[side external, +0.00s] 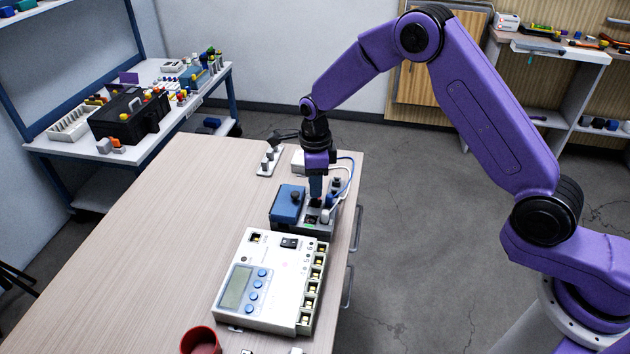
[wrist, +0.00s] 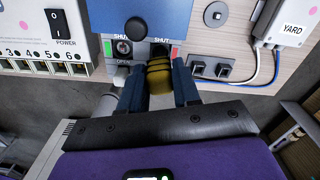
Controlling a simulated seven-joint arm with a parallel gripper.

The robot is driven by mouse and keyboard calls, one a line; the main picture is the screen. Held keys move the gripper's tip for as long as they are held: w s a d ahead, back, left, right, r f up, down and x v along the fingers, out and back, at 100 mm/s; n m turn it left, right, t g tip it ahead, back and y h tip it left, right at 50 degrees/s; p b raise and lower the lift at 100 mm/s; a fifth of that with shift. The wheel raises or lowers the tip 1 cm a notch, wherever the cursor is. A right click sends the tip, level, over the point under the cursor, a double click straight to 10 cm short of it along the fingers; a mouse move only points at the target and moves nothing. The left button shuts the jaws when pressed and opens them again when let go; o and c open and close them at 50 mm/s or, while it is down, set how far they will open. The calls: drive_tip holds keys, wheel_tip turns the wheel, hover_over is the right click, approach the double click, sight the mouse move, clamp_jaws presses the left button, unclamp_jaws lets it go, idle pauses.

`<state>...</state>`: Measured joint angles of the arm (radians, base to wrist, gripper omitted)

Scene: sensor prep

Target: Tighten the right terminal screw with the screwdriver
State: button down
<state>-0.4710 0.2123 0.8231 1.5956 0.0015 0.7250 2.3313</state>
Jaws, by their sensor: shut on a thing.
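My gripper (side external: 316,190) points down over the small grey device (side external: 291,222) with the blue cover (side external: 287,203). In the wrist view, its blue fingers (wrist: 158,68) are shut on a yellow, dark-banded piece that looks like the screwdriver's handle (wrist: 158,77). The handle stands at the right-hand dark opening, below a "SHUT" label. A second opening with a round metal piece (wrist: 123,46) is to its left. The screwdriver's tip and whatever lies under it are hidden, so I cannot tell if it touches a screw. No terminal screw shows clearly.
A white controller box (side external: 270,280) with a screen and a terminal row sits close in front. A red cup (side external: 201,341) is at the near edge. A white "YARD" box (wrist: 284,22) with cables is at the right in the wrist view. The table's left side is clear.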

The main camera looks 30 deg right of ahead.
drive_tip(key=m, duration=0.4)
drive_tip(key=shift+c, duration=2.4)
unclamp_jaws()
